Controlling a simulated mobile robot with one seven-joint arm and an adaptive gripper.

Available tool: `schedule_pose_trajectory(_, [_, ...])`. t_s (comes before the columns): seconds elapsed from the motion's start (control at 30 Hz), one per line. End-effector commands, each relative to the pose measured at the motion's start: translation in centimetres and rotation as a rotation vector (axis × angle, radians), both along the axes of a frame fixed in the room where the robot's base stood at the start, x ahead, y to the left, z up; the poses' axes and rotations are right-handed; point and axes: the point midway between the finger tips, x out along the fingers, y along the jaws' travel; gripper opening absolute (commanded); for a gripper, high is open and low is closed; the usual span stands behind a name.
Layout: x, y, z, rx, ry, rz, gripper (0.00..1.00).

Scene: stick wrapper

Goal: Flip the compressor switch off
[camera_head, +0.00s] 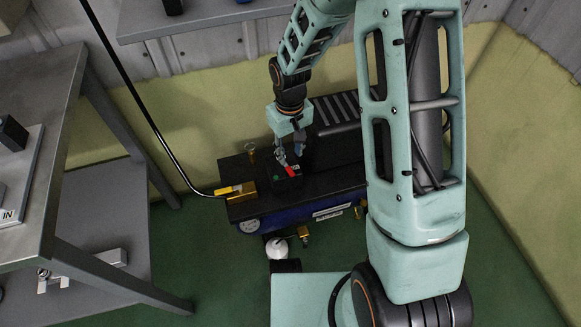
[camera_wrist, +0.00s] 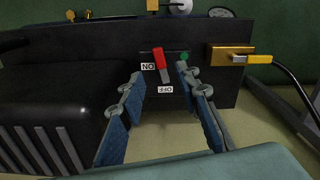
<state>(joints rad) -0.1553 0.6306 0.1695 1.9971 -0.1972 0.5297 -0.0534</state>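The compressor (camera_head: 330,200) has a black top and a blue tank and stands on the floor by the wall. Its switch is a red-tipped lever (camera_wrist: 159,60) on the black top; the red part also shows in the head view (camera_head: 290,171). In the wrist view an ON label (camera_wrist: 148,66) is left of the lever and an OFF label (camera_wrist: 165,89) is below it, both upside down. My gripper (camera_wrist: 159,76) is open, with the lever showing between its two blue-padded fingers. In the head view my gripper (camera_head: 289,152) is just above the switch. Contact cannot be told.
A green button (camera_wrist: 184,56) is beside the switch. A brass block with a yellow handle (camera_wrist: 248,57) and a black hose are at the compressor's end. A ribbed black motor housing (camera_wrist: 45,125) is close to one finger. A metal table (camera_head: 50,130) stands at left.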

Motion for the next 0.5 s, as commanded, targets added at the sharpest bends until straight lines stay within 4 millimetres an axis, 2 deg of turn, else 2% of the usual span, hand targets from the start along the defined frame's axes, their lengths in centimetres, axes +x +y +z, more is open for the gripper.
schedule_pose_trajectory(0.03, [-0.1, 0.0, -1.5, -0.001, 0.003, 0.000, 0.30])
schedule_pose_trajectory(0.2, [-0.1, 0.0, -4.7, -0.001, 0.002, 0.001, 0.30])
schedule_pose_trajectory(0.33, [0.0, 0.0, -6.5, -0.001, 0.002, -0.001, 0.30])
schedule_pose_trajectory(0.5, [0.0, 0.0, -7.7, -0.001, 0.000, -0.002, 0.30])
